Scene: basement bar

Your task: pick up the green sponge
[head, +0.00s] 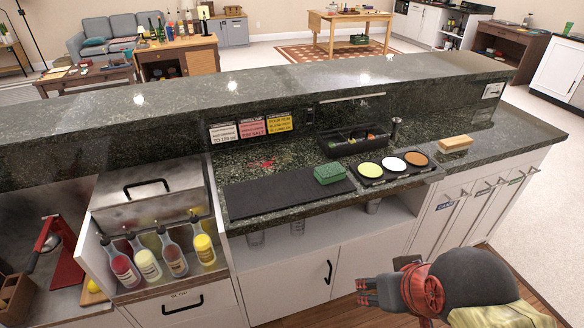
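The green sponge (329,173) lies on the dark countertop, at the right end of a black bar mat (275,194). It is just left of a black tray with round wells. My gripper (362,292) is at the lower right, in front of the cabinet doors and nearer to me than the counter. It points left and is well apart from the sponge. Its fingers show dark and small, and I cannot tell how far apart they are.
The black tray (371,181) holds yellow, white and orange rounds. A black caddy (352,141) and a metal jigger (396,129) stand behind. A wooden block (455,145) lies right. A raised ledge (270,85) runs behind the counter. Bottles (174,255) stand left.

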